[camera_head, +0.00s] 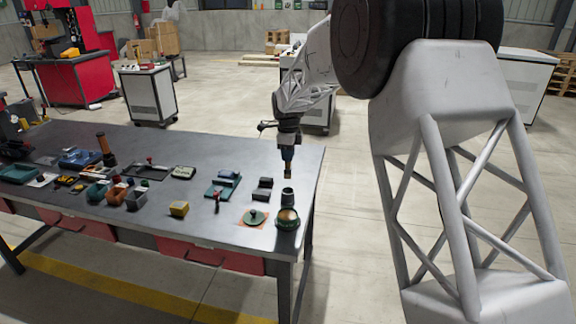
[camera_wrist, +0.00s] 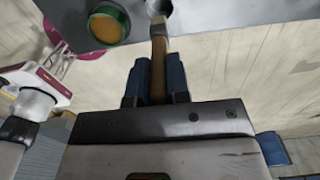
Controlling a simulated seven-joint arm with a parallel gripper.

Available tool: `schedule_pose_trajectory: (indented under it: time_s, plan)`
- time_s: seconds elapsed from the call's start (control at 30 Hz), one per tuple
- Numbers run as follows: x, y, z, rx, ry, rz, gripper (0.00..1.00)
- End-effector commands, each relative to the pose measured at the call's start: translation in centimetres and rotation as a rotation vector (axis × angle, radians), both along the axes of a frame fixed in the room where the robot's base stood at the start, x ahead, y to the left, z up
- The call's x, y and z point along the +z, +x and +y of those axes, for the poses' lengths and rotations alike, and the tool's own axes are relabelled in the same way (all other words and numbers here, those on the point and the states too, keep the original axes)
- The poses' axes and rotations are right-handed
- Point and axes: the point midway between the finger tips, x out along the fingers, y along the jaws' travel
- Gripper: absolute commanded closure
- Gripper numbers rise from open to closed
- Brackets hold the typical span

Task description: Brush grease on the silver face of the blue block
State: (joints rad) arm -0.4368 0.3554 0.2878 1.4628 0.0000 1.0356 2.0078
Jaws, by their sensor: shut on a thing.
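My gripper (camera_head: 287,152) hangs above the right end of the table. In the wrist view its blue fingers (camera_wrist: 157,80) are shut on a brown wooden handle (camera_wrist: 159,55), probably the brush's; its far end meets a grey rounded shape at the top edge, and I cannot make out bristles. A green pot with an amber top (camera_head: 288,218), likely the grease, stands below at the table's right edge; it also shows in the wrist view (camera_wrist: 107,25). A small blue block (camera_head: 228,174) lies left of my gripper; I cannot make out a silver face.
A dark upright cylinder (camera_head: 288,196) stands just behind the pot, under my gripper. An orange mat (camera_head: 246,224) bears a green disc. More clutter covers the table's left.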

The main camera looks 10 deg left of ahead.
Motion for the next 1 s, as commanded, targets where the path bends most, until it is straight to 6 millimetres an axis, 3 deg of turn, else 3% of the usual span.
schedule_pose_trajectory:
  time_s: [0.27, 0.8, 1.0]
  plan:
    - [0.1, -1.6, -0.3, 0.000, 0.000, -0.001, 1.00]
    - [-0.3, -9.6, -2.1, 0.000, 0.000, -0.001, 1.00]
    - [-0.4, -11.2, -2.5, 0.000, 0.000, 0.000, 1.00]
